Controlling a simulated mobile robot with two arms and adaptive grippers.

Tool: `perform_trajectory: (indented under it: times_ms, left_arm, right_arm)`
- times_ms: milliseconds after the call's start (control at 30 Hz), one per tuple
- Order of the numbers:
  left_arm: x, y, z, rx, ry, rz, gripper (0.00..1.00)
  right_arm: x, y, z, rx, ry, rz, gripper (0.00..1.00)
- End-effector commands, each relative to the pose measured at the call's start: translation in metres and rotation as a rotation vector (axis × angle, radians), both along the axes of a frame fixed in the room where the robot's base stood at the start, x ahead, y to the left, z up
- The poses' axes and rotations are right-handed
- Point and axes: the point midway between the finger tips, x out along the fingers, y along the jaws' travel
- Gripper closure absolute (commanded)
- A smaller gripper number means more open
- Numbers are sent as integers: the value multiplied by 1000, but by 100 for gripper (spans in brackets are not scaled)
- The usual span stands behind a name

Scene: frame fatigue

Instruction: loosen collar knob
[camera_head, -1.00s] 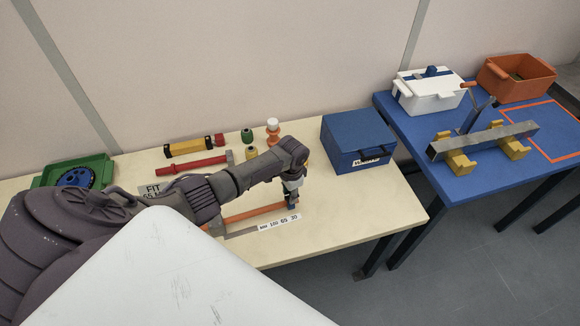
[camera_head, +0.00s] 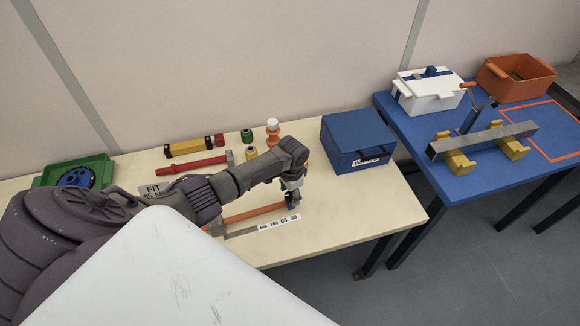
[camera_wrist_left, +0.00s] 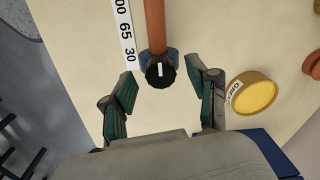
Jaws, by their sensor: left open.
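The black collar knob (camera_wrist_left: 160,73) with a white mark sits at the end of an orange-brown tube (camera_wrist_left: 154,25), on a blue collar (camera_wrist_left: 172,58). The tube also lies on the pale table in the head view (camera_head: 250,214). My left gripper (camera_wrist_left: 161,76) is open, with one finger on each side of the knob and a visible gap to both. In the head view the left gripper (camera_head: 292,194) is over the tube's right end and hides most of the collar. My right gripper is not in view.
A strip marked with numbers (camera_head: 277,223) lies beside the tube. A yellow round part (camera_wrist_left: 254,94) is right of the gripper in the wrist view. A blue case (camera_head: 356,141) stands at the pale table's right end. A blue table (camera_head: 470,180) holds bins and a metal bar.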

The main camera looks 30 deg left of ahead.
Motion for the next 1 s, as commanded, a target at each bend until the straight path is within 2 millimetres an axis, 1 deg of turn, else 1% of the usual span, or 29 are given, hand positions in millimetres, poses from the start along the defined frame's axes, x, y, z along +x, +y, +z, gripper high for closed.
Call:
perform_trajectory:
  times_ms: [133,267,367,500,600,700,833,1000]
  left_arm:
    - [0,0,4,0,-1,-1,41]
    - [0,0,19,0,-2,-2,41]
    - [0,-1,38,2,-4,-3,41]
    - [0,-2,70,1,-5,-2,41]
    - [-1,-4,89,1,-3,-2,41]
    - [-1,-4,104,1,-3,0,41]
    - [-2,-5,116,0,0,0,41]
    - [-2,-5,120,0,0,0,41]
  right_arm:
    - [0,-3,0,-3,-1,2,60]
    - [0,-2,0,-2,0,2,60]
    - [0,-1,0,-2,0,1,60]
    - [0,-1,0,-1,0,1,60]
    - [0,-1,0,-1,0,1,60]
    - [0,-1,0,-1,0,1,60]
    - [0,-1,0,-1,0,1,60]
    - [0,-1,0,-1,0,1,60]
